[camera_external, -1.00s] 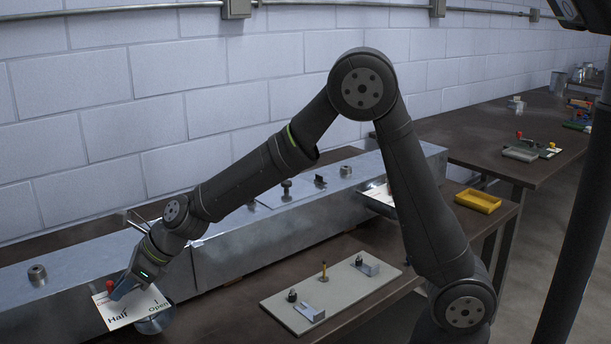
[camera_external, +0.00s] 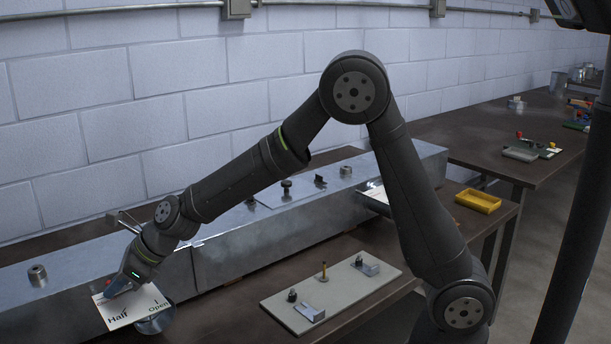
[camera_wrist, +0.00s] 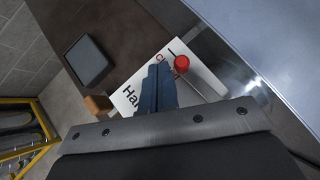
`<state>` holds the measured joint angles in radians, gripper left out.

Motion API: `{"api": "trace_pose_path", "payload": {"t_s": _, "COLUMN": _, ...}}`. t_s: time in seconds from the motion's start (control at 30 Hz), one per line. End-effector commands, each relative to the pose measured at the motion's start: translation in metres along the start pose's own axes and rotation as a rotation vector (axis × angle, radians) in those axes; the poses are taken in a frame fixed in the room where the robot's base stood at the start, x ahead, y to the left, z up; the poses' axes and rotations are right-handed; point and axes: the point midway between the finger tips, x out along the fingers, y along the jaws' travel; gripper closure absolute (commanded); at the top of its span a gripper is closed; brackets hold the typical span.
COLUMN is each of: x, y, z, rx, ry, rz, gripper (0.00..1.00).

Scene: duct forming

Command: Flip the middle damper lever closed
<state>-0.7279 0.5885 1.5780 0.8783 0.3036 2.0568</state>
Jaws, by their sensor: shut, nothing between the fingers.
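A white placard (camera_external: 138,307) marked Half and Open sits at the left end of the duct in the external view. In the wrist view the placard (camera_wrist: 128,98) also bears a red word, partly covered, that looks like Closed. A lever's red knob (camera_wrist: 181,64) lies beside that red word, on the right of my fingers.
The metal duct (camera_external: 240,252) runs along the wall behind the placard. A pale board with small fittings (camera_external: 300,310) lies on the table to the right. A yellow tray (camera_external: 478,201) sits farther right. A dark square block (camera_wrist: 87,60) shows in the wrist view.

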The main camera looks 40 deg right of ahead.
Motion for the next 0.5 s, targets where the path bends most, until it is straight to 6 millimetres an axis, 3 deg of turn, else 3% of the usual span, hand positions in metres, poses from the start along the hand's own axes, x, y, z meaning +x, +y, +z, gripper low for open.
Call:
{"api": "trace_pose_path", "payload": {"t_s": 0.27, "x": -0.020, "y": 0.032, "z": -0.021, "rx": -0.002, "ry": 0.001, "rz": 0.003, "gripper": 1.00}}
{"api": "trace_pose_path", "payload": {"t_s": 0.5, "x": -0.060, "y": 0.055, "z": -0.010, "rx": -0.004, "ry": -0.004, "rz": 0.002, "gripper": 1.00}}
